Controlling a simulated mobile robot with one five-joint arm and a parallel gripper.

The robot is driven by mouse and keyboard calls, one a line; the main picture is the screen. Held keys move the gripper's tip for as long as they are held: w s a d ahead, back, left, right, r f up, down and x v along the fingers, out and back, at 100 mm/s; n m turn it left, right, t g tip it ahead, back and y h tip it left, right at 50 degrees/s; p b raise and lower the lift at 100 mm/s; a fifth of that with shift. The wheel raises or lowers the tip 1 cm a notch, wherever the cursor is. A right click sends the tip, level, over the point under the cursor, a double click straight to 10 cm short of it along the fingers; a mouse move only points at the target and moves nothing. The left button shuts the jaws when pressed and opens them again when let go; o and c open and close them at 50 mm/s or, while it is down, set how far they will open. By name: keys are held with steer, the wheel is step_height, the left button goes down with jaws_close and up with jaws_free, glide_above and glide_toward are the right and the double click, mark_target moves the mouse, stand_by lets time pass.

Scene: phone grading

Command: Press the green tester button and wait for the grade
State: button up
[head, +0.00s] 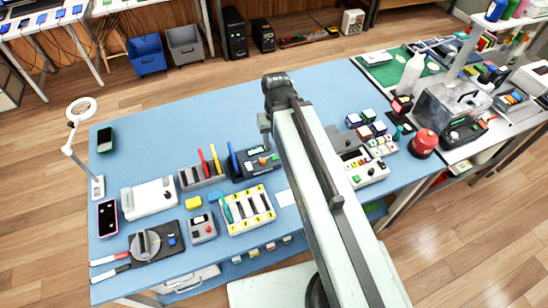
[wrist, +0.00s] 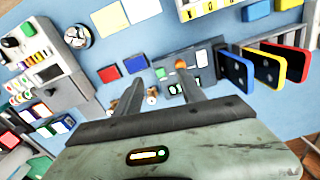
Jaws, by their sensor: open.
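My gripper (wrist: 160,76) is open in the wrist view, its two fingers apart with nothing held between them. Its fingertips are over a dark device (wrist: 202,62) with an orange knob and small coloured parts. In the head view a dark device (head: 251,168) with a small screen and a red-orange part stands left of my arm, beside a blue phone (head: 232,158). A pale device (head: 372,173) with a green button (head: 357,178) stands right of my arm. I cannot tell which is the tester, nor whether any button is touched. My arm hides the fingertips in the head view.
A rack (head: 194,178) holds red and yellow phones upright, close to the dark device. A white box (head: 149,197), a battery tray (head: 250,210) and a ring lamp (head: 80,112) crowd the left. The blue table (head: 175,115) is mostly bare along its back.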

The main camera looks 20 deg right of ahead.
jaws_close()
steer(key=shift+d, duration=0.1)
stand_by(1.4)
